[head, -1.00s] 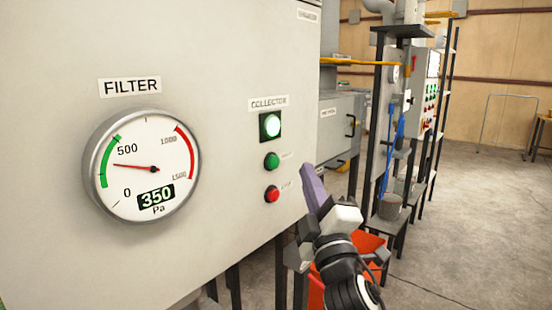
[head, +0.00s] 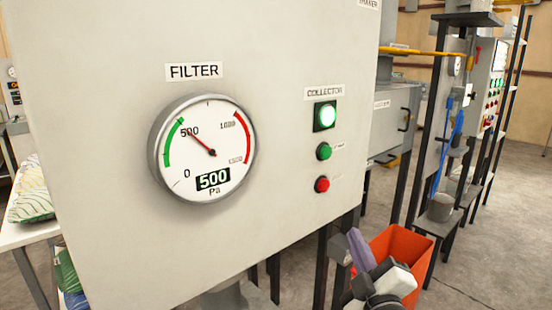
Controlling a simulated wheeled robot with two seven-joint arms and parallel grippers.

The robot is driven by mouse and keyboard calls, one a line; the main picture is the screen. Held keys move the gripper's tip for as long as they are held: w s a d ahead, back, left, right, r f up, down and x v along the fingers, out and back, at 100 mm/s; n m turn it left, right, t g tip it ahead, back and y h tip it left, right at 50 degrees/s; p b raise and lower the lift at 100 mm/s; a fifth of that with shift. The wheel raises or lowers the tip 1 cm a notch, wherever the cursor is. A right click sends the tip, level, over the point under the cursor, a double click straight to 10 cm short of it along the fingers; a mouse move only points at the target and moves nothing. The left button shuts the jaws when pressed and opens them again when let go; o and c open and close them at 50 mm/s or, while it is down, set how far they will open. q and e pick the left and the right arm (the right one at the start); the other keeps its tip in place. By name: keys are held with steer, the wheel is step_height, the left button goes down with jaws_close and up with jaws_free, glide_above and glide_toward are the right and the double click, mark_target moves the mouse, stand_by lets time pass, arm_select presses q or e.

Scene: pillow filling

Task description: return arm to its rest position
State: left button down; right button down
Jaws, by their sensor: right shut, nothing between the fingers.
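My right gripper (head: 359,249) is low in the picture, beside the lower right edge of the pale control cabinet (head: 290,230). It is shut and empty, with a purple finger pointing up and an orange bin behind it. My left gripper is not in view. The cabinet front carries a round filter gauge (head: 204,150) reading 500 Pa. Beside it are a lit collector lamp (head: 325,116), a green button (head: 324,151) and a red button (head: 322,185). The gripper is below the buttons and apart from them.
The orange bin (head: 402,247) stands on the floor right of the cabinet legs. A grey bucket (head: 440,207) sits on a rack step farther right. At left, a white table (head: 20,234) holds a patterned pillow (head: 30,195). Open floor (head: 500,270) lies at lower right.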

steer(key=s+f+m+g, duration=0.1)
steer(key=s+f+g, duration=0.15)
steer(key=f, duration=0.45)
steer(key=s+f+m+g, duration=0.1)
steer(key=s+f, duration=0.2)
steer(key=f, duration=0.3)
steer(key=s+a+f+m+g+y, duration=0.2)
steer(key=s+f+m+g, duration=0.5)
steer(key=s+f, duration=1.7)
steer(key=shift+s+f+g, duration=0.15)
steer(key=shift+s+g, duration=0.2)
steer(key=shift+s, duration=0.75)
